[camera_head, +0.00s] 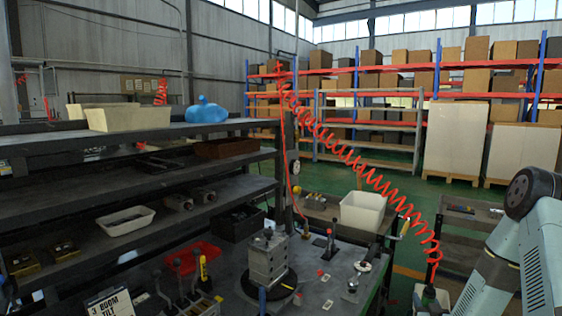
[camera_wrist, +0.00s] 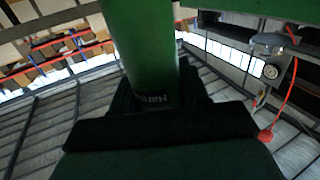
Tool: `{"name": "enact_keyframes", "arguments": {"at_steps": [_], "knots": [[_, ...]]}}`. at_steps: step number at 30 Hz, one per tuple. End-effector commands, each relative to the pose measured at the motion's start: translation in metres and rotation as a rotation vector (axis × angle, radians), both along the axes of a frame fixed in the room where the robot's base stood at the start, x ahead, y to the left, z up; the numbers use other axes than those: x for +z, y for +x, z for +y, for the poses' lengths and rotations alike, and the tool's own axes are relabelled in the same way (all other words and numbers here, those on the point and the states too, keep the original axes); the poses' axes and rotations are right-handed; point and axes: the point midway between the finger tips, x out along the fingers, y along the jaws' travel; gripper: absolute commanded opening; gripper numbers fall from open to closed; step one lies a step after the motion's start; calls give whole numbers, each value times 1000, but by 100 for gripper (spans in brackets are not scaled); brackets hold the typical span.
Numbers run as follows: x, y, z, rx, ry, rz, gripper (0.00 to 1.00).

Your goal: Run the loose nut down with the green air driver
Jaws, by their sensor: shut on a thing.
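The green air driver (camera_head: 428,294) is at the lower right of the head view, with a red coiled hose at its top. In the wrist view, its green body (camera_wrist: 152,50) fills the middle. My gripper (camera_wrist: 158,108) is shut around it, with black jaws across the green body. A grey valve block (camera_head: 268,260) stands upright on a dark round plate (camera_head: 283,286) on the bench, left of the driver and well apart from it. Small fittings show on top of the block. I cannot make out the loose nut.
The red coiled hose (camera_head: 350,160) hangs across the space right of the block. A lever (camera_head: 330,243) stands on the bench beyond the block. A white bin (camera_head: 362,211) is behind. Dark shelves (camera_head: 215,165) rise at left. Levers and a red tray (camera_head: 193,257) crowd the bench's left.

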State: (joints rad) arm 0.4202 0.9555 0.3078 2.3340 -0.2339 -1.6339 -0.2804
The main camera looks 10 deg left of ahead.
Motion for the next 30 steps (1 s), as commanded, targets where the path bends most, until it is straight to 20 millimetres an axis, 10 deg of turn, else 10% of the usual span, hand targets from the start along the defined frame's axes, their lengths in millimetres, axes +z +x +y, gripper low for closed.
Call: {"name": "enact_keyframes", "arguments": {"at_steps": [14, 30], "knots": [[11, -2, 15, 39, -4, -5, 0], [137, -13, 146, 369, -1, -10, 0]]}}
